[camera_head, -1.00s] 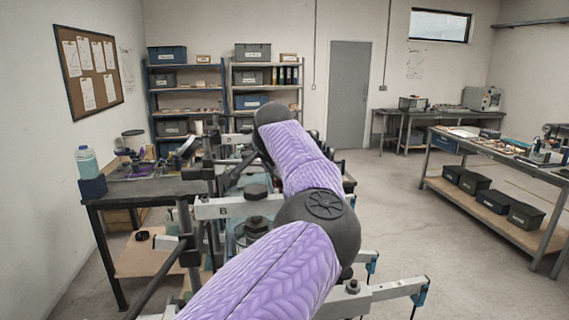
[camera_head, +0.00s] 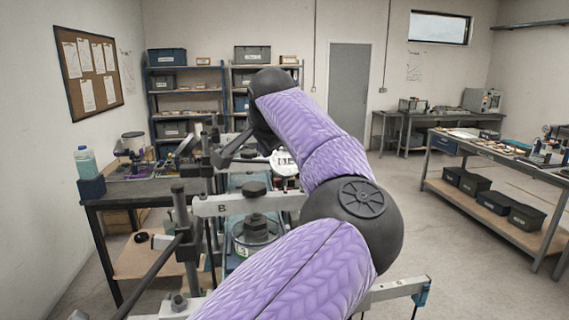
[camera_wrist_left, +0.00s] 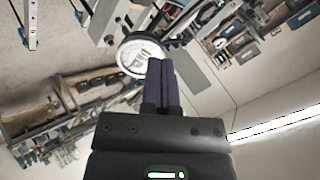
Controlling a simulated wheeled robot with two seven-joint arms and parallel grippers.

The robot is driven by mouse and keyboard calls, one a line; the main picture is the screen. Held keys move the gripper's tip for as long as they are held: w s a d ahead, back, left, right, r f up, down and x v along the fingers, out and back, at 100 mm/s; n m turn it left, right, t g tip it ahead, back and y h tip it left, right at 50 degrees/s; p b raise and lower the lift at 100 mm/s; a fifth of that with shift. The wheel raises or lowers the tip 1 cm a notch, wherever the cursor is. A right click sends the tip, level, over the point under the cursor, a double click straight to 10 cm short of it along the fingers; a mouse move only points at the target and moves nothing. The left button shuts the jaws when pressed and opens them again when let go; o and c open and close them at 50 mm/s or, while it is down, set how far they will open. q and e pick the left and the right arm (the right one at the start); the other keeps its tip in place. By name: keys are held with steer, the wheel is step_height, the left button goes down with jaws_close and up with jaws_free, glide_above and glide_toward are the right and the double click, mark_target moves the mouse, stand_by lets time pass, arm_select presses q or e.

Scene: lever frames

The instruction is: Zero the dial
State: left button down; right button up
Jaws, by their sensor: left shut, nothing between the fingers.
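The round white dial with dark markings (camera_wrist_left: 140,56) shows in the left wrist view, just beyond my left fingertips and partly covered by them. I cannot tell whether they touch it. The reading is not legible. In the head view a white round face (camera_head: 284,163), which looks like the same dial, shows partly behind my purple left arm. My left gripper (camera_wrist_left: 163,66) is shut and empty, with its dark fingers together. In the head view its fingertips are not clear. My right gripper is not in view.
A grey lever beam marked B (camera_head: 245,203) and dark posts (camera_head: 187,235) stand close to my left arm. A dark bench (camera_head: 135,190) with a bottle (camera_head: 86,160) is at the left. Shelves stand behind.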

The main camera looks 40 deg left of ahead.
mark_target(277, 174)
arm_select(q)
steer(key=f+b, duration=0.1)
steer(key=f, duration=0.1)
steer(key=w+f+b, duration=0.2)
steer(key=f, duration=0.1)
steer(key=shift+w+d+f+b, duration=0.1)
steer(key=shift+d+f+b, duration=0.25)
steer(key=shift+x, duration=0.75)
steer(key=shift+w+r+p, duration=0.1)
steer(key=shift+w+p, duration=0.05)
steer(key=shift+p, duration=0.3)
